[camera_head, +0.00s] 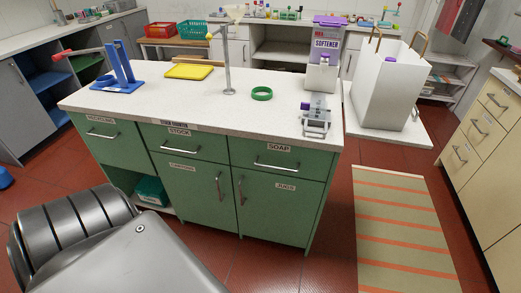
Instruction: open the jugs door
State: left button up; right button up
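The jugs door (281,208) is the lower right door on the front of the green island cabinet, below the soap drawer. It carries a white "JUGS" label (285,187). It looks shut, level with the cabinet front. Its metal bar handle (241,190) stands upright near the door's left edge. The cartons door (191,183), with its own upright handle (219,186), is directly to the left and also looks shut. Neither of my grippers is in view, so nothing shows at the door handle.
The soap drawer (282,158) above looks shut. The white countertop (185,104) holds a green ring (262,93), a yellow tray (189,71) and a softener container (325,50). A striped mat (403,230) lies on the right. Red floor before the door is clear. Grey parts of mine fill the lower left.

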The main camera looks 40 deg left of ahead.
aim_at(277, 207)
jog(key=z, duration=1.2)
jog(key=i, duration=0.8)
jog(key=u, duration=2.05)
